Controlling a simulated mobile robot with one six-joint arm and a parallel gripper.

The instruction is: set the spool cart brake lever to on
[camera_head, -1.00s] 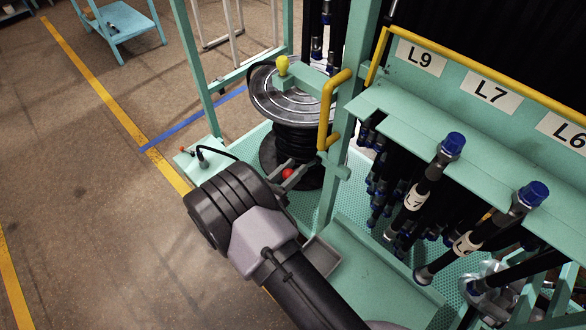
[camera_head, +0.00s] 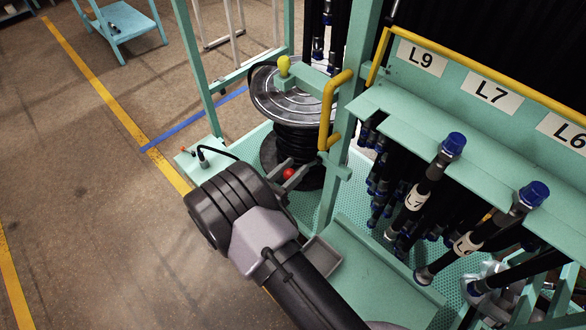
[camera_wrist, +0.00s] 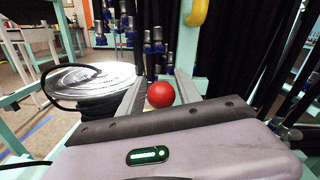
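A round red knob (camera_head: 288,173), which I take to be the brake lever's, sits low beside the hose spool (camera_head: 292,104) on the green cart deck. It also shows in the wrist view as a red ball (camera_wrist: 160,94). My gripper (camera_wrist: 161,88) has its two grey fingers apart, one on each side of the ball. A narrow gap shows at the right finger; contact on the left is unclear. In the head view my gripper (camera_head: 287,174) is partly behind my dark wrist. The lever's shaft is hidden, so its setting cannot be told.
A yellow handle (camera_head: 328,112) and a green post (camera_head: 348,130) stand just right of the spool. Hanging hoses (camera_head: 415,200) fill the rack at the right. A yellow knob (camera_head: 284,66) tops the spool.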

